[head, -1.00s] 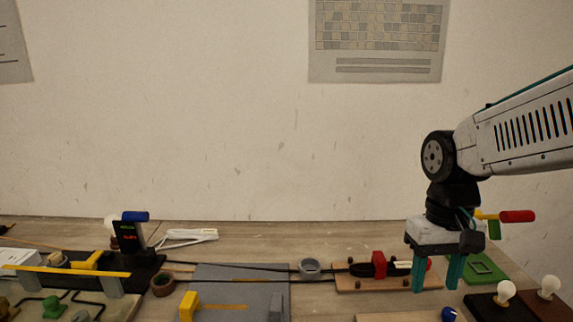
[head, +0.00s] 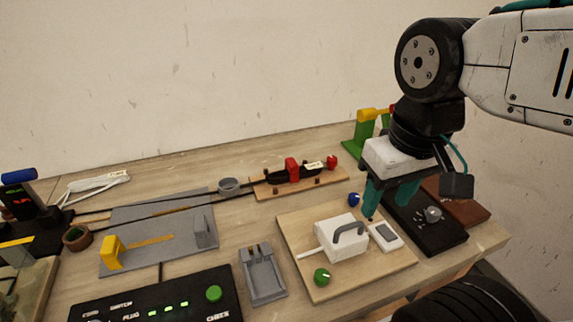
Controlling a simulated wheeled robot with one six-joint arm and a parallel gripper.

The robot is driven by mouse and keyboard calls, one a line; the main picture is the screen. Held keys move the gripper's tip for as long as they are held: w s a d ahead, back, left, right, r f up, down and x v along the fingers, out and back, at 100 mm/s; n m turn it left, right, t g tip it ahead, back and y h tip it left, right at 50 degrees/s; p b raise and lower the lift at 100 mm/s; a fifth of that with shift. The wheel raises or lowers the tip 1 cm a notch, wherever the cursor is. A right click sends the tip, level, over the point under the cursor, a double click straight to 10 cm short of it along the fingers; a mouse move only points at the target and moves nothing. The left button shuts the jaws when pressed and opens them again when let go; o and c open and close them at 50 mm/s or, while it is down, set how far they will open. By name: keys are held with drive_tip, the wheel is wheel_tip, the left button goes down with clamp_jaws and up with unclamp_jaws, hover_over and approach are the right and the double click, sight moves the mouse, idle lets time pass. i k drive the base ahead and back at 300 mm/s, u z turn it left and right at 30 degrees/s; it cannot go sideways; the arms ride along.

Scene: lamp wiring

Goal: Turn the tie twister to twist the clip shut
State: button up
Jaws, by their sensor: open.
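A green stand with a yellow arm and a red tip (head: 366,132) is at the back right of the table, partly hidden behind my gripper; it looks like a crank and may be the tie twister. A wooden strip (head: 268,190) further left carries red blocks (head: 291,168) and a dark cable piece with a pale tag (head: 313,165). I cannot tell which part is the clip. My gripper (head: 388,205) points down, open and empty, its teal fingers apart. It appears in front of the green stand, over the area between a wooden board and a black base.
The wooden board (head: 330,283) holds a white handled block (head: 341,238), a green knob (head: 321,277) and a blue knob (head: 353,199). A black base (head: 445,238) and brown base (head: 472,203) are at right. A grey tray (head: 264,272) and control panel (head: 155,300) are in front.

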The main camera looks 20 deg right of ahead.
sight(331, 161)
drive_tip(key=k, duration=0.5)
drive_tip(key=u, duration=1.5)
drive_tip(key=k, duration=0.95)
drive_tip(key=z, duration=0.95)
drive_tip(key=i, duration=1)
